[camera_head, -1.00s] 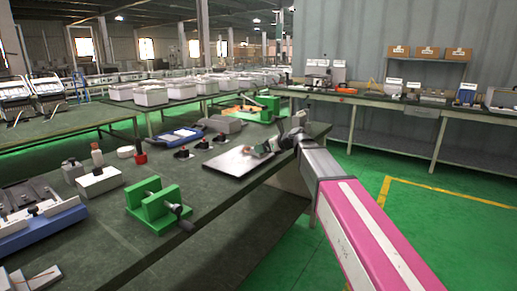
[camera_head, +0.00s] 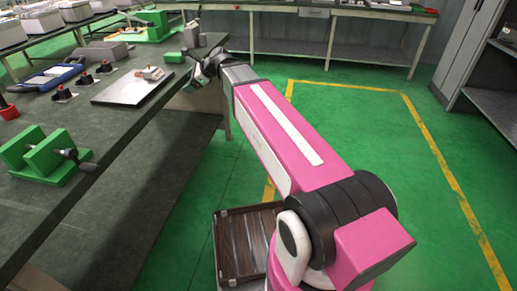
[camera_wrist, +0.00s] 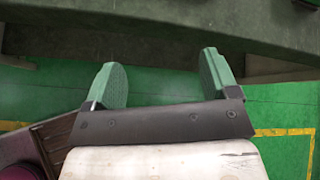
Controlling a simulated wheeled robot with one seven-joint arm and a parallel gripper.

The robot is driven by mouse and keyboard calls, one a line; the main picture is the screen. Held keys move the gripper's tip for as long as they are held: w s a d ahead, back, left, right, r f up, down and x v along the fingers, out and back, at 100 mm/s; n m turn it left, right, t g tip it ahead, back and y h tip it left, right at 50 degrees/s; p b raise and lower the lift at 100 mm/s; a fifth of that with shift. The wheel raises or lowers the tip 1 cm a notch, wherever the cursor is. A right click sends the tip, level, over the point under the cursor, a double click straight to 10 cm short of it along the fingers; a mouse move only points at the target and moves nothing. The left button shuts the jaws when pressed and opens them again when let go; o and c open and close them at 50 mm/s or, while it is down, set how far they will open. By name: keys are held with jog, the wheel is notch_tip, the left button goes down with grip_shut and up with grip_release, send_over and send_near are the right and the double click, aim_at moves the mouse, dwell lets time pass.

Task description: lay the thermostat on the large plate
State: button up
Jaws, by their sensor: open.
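The large plate (camera_head: 122,93) is a flat, light metal sheet lying on the dark green workbench near its right edge. A small pale device with reddish parts, which looks like the thermostat (camera_head: 153,73), rests on the plate near its far right corner. My gripper (camera_head: 197,80) is beside the bench edge, to the right of the thermostat and apart from it. In the wrist view my gripper (camera_wrist: 163,82) shows two green fingers spread wide with nothing between them. The thermostat and plate are not in the wrist view.
A green block (camera_head: 174,57) and a grey upright part (camera_head: 191,34) stand behind the plate. Several small black-and-red parts (camera_head: 85,79) lie left of it. A green vise (camera_head: 45,155) stands nearer. Open green floor (camera_head: 370,130) lies to the right.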

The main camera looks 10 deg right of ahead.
jog(key=s+d+f+n+g+h, duration=0.1)
jog(key=s+d+f+n+h, duration=0.2)
jog(key=s+d+f+n, duration=0.3)
jog(key=s+d+f+n+g+h, duration=0.2)
jog(key=s+d+f+n, duration=0.4)
jog(key=d+f, duration=0.5)
jog(key=s+d+f+n+g+h, duration=0.1)
jog(key=s+d+f+n+h, duration=0.4)
jog(key=d+f, duration=0.4)
notch_tip(320, 180, down, 2)
jog(key=shift+s+d+f+n+g, duration=0.15)
jog(key=shift+s+n+g, duration=0.15)
jog(key=shift+s+n, duration=0.55)
jog(key=shift+s, duration=0.15)
